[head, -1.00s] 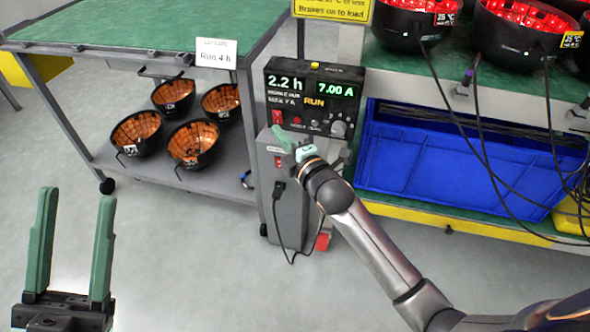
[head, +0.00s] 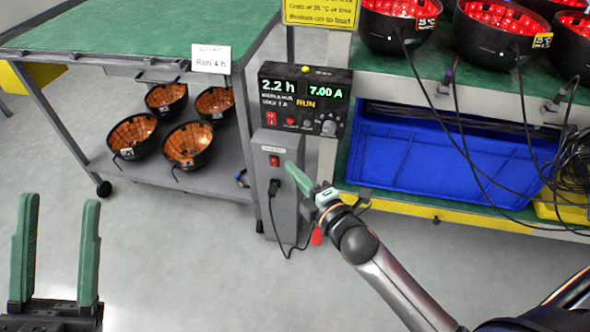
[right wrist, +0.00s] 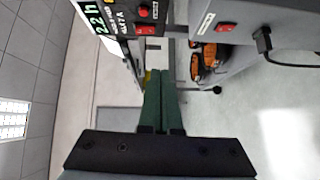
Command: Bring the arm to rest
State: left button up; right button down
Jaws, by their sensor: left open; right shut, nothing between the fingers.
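My right arm comes in from the lower right in the head view. Its gripper (head: 292,172) is shut and empty, in front of the grey box (head: 281,205) with a red switch and a plugged-in black cable. In the right wrist view the two green fingers of the right gripper (right wrist: 161,76) lie together, and the grey box (right wrist: 240,20) is at the upper right. I cannot tell whether the fingers touch the box. My left gripper (head: 55,215) is open and empty at the lower left, above the floor.
A control panel (head: 303,98) reads 2.2 h, 7.00 A and RUN. A green-topped cart (head: 130,40) holds several black bowls with orange insides on its lower shelf. Red-lit bowls (head: 492,28) stand on the bench at right, above a blue crate (head: 420,165); cables hang in front. Floor at lower left is clear.

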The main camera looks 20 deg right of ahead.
dwell(0.5)
